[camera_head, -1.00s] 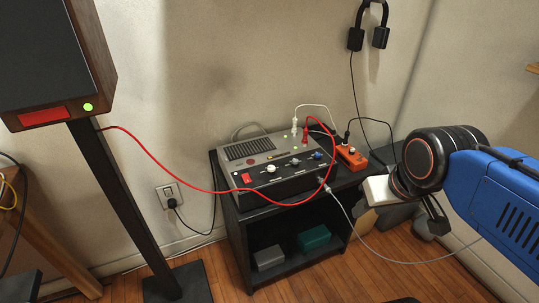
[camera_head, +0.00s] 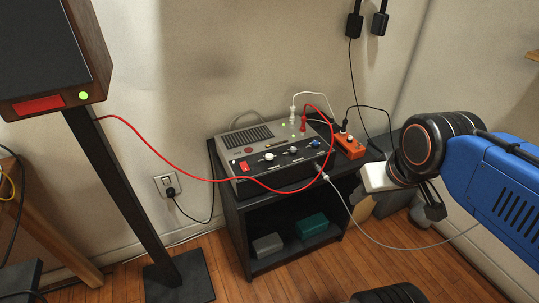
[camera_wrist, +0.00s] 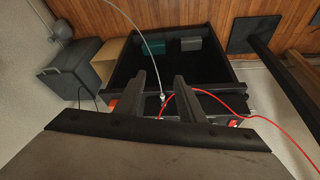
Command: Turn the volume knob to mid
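The grey amplifier (camera_head: 228,155) sits on a black shelf unit. Its sloping dark front panel carries several knobs: a pale knob (camera_head: 269,157), another pale knob (camera_head: 293,150) and a blue knob (camera_head: 315,143). The labels are too small to read, so I cannot tell which is the volume knob or its setting. My gripper is to the right of the amplifier in the head view, clear of the knobs. In the wrist view its two dark fingers (camera_wrist: 164,78) stand apart with nothing held. The knobs are not clear in the wrist view.
A red cable (camera_head: 160,164) runs from a speaker (camera_head: 58,55) across the amplifier's front. A grey cable (camera_head: 355,232) hangs from its right front. An orange box (camera_head: 349,146) stands beside the amplifier on the shelf unit (camera_head: 233,228). A wall outlet (camera_head: 166,184) is left.

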